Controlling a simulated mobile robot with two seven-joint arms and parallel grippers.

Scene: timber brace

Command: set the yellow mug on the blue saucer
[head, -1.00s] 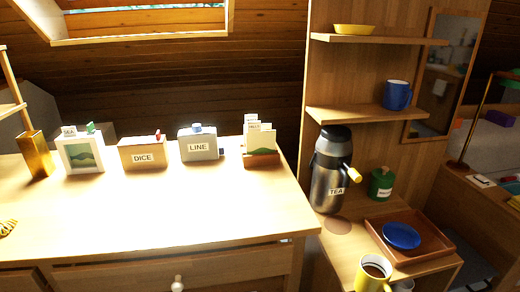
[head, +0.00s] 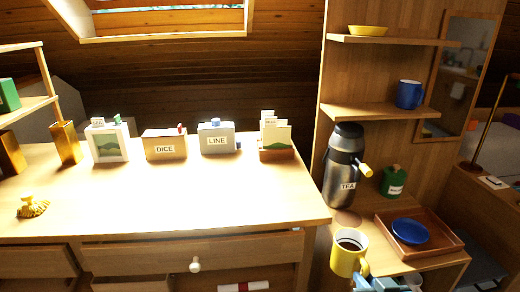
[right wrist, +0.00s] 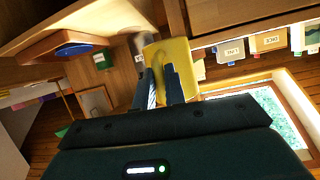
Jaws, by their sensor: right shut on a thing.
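The yellow mug (head: 344,262) is upright with dark liquid inside, in front of the counter's right end in the head view. My right gripper (head: 372,284) is shut on it at its handle side. The right wrist view shows the yellow mug (right wrist: 180,62) between the two fingertips of my right gripper (right wrist: 160,80). The blue saucer (head: 410,231) lies empty in a brown tray (head: 447,243), to the right of and behind the mug. The saucer also shows in the right wrist view (right wrist: 75,50). My left gripper is not in view.
A steel TEA flask (head: 340,180) and a green canister (head: 393,181) stand behind the tray. A shelf above holds a blue mug (head: 409,94); a yellow dish (head: 368,30) is higher. Labelled boxes line the counter's back.

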